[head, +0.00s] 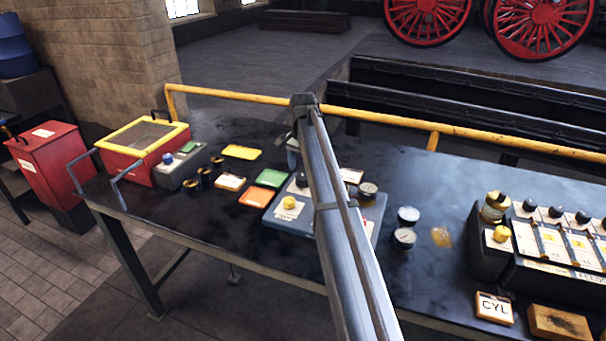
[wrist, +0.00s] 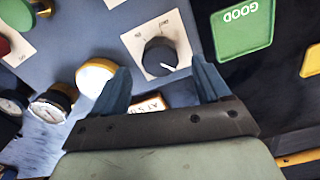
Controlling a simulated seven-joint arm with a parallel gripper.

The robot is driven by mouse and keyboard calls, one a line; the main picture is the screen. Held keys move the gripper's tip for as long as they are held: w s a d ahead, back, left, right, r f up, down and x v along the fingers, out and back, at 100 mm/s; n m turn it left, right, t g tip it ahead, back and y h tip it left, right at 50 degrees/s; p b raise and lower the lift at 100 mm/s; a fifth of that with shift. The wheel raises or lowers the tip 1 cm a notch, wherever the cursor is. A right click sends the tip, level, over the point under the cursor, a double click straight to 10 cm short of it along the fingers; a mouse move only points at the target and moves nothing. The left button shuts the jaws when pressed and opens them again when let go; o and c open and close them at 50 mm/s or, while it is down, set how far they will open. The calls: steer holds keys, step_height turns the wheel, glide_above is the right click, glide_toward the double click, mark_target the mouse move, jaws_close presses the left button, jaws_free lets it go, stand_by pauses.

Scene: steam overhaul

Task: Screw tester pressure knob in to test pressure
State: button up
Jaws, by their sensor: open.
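The tester (head: 268,222) is a blue-grey box on the bench, partly hidden behind my arm in the head view. In the wrist view, a black round knob (wrist: 160,57) with a white pointer line sits on a cream scale plate (wrist: 178,31) on the tester's panel (wrist: 90,30). The plate's print is too small to read. My gripper (wrist: 160,68) is open and empty. Its two dark blue fingers show on either side of the knob, with no contact visible. In the head view, my gripper (head: 292,150) is mostly hidden by my arm.
A green "GOOD" tray (wrist: 242,28) lies to the right. A yellow rail (head: 390,118) runs behind the bench. A block with several knobs (head: 550,235) stands at right.

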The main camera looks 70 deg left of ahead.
mark_target(303, 176)
step_height(303, 176, up, 10)
stand_by(0.4)
steer(key=shift+w, duration=0.1)
stand_by(0.4)
